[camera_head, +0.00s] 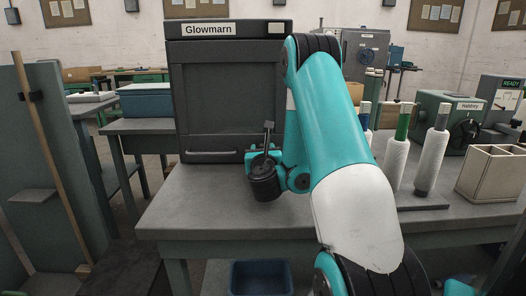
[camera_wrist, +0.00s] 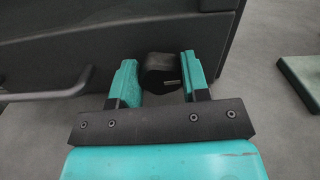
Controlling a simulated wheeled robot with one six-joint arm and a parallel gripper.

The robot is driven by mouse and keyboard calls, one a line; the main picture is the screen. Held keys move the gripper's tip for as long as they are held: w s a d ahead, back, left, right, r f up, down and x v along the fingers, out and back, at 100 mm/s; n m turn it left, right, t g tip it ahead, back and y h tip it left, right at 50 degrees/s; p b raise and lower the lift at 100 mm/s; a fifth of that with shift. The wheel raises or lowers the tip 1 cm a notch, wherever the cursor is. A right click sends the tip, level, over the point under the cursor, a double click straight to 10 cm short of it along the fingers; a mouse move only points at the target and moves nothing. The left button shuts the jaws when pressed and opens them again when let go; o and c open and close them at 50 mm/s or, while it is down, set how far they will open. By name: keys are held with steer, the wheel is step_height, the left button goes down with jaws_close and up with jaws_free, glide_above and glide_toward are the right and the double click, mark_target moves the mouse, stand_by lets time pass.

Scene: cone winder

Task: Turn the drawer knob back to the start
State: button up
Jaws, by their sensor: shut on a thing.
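The dark Glowmarn cabinet (camera_head: 225,85) stands on the grey bench, with a bar handle (camera_head: 212,153) low on its front. In the wrist view the black drawer knob (camera_wrist: 157,72) sits on the dark front, to the right of the bar handle (camera_wrist: 50,94). A small pale mark shows on the knob's lower right. My gripper (camera_wrist: 159,64) has its two teal fingers on either side of the knob and is shut on it. In the head view the knob is hidden behind my wrist and arm.
White yarn cones (camera_head: 396,160) stand on a dark board at the right of the bench (camera_head: 190,205), beside a beige divided box (camera_head: 491,172). A green Nabhry machine (camera_head: 437,112) is behind them. A blue bin (camera_head: 261,278) sits below. The bench's front left is clear.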

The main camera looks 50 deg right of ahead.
steer(key=n+p, duration=0.2)
steer(key=n, duration=0.2)
steer(key=shift+w+a+r+n, duration=0.1)
steer(key=shift+n, duration=0.3)
steer(key=shift+n+p, duration=0.8)
steer(key=shift+n, duration=1)
steer(key=o, duration=0.9)
steer(key=shift+a+f, duration=0.1)
steer(key=shift+f, duration=0.1)
